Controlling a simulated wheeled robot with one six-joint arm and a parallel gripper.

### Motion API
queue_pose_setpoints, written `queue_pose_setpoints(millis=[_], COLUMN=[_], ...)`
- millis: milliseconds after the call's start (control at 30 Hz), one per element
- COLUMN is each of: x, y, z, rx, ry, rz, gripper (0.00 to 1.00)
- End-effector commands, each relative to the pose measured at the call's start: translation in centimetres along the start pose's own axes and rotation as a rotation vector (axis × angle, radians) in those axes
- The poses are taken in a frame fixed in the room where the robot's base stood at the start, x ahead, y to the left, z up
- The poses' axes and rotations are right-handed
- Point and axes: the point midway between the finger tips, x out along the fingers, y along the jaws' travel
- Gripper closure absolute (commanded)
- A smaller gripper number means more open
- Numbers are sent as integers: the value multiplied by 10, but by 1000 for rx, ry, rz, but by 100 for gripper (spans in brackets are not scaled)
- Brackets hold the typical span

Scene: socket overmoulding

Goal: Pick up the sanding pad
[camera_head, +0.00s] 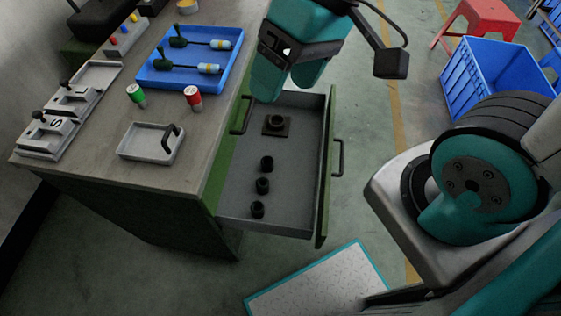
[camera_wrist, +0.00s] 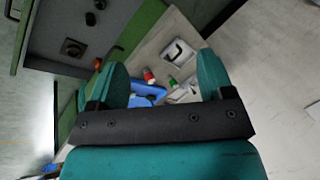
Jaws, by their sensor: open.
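A light grey, shallow rectangular piece with a black loop handle (camera_head: 135,142) lies on the workbench near its front edge. It looks like the sanding pad, though I cannot be sure. It also shows in the wrist view (camera_wrist: 171,57), beyond and between my fingers. My gripper (camera_head: 285,90) is open and empty. It hangs over the far end of the open drawer, to the right of the pad and apart from it. In the wrist view both teal fingers of my gripper (camera_wrist: 163,72) are spread wide.
The open drawer (camera_head: 285,217) holds several black round parts. Red (camera_head: 193,99) and green (camera_head: 136,95) cans stand behind the pad. A blue tray (camera_head: 150,79) with dark-handled tools is farther back. Grey fixtures (camera_head: 50,133) line the left. A blue crate (camera_head: 480,85) and red stool (camera_head: 480,17) are at right.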

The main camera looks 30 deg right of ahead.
Motion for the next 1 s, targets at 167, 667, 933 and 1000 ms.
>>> queue_pose_setpoints(millis=[167,667,933,1000], x=[108,325,359,373], y=[84,316,333,331], z=[-37,-38,-40,-47], rx=[605,2239,2400,2398], ry=[34,117,118,115], rz=[-122,-580,-639,-637], gripper=[26,26,26,26])
